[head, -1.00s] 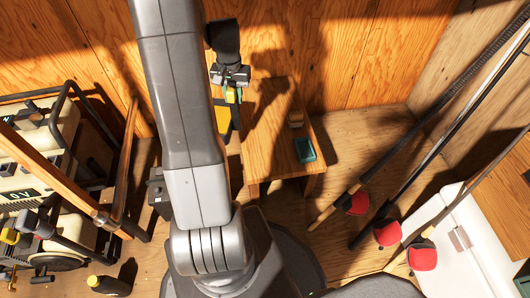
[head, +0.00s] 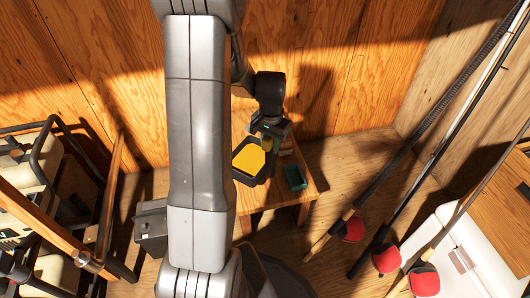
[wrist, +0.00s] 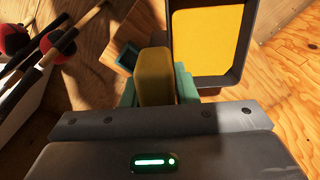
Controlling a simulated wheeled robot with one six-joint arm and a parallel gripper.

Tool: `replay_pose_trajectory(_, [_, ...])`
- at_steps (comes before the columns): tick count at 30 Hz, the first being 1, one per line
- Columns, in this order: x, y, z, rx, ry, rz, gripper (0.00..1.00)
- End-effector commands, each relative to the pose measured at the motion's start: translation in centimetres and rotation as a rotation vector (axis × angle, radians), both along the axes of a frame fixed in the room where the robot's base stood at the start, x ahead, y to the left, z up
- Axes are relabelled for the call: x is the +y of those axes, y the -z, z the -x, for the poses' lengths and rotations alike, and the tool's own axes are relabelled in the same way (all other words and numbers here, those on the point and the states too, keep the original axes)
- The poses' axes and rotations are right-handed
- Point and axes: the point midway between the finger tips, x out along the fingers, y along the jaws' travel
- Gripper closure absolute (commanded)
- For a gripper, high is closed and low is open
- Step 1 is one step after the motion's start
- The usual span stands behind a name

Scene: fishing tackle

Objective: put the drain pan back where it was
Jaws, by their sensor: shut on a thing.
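The drain pan, a dark-rimmed tray with a bright yellow inside (head: 248,158), is over the left part of the small wooden table (head: 284,196) in the head view. It fills the upper right of the wrist view (wrist: 208,40). My gripper (head: 267,137) is at the pan's upper right edge, its teal fingers shut on a mustard, handle-like piece (wrist: 155,75) beside the pan. How that piece joins the pan is hidden. I cannot tell whether the pan touches the table. My arm hides part of its left side.
A small teal tray (head: 296,177) sits on the table, close right of the pan. Fishing rods (head: 405,150) with red ends lean at the right beside a white cooler (head: 460,255). A dark box (head: 151,225) and a wooden-railed rack (head: 105,205) are at the left.

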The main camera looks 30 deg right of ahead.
Motion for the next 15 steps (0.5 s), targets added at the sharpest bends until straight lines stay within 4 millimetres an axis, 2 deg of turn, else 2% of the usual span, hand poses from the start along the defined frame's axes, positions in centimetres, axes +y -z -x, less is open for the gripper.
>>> replay_pose_trajectory(1, [0.0, 1.3, 0.0, 0.001, -0.001, -0.001, 1.00])
replay_pose_trajectory(4, [0.0, 2.9, 0.0, 0.000, -0.001, 0.000, 1.00])
replay_pose_trajectory(11, [0.0, 4.6, -0.1, -0.002, -0.001, 0.001, 1.00])
replay_pose_trajectory(15, [0.0, 6.5, -0.1, 0.000, -0.002, 0.000, 1.00])
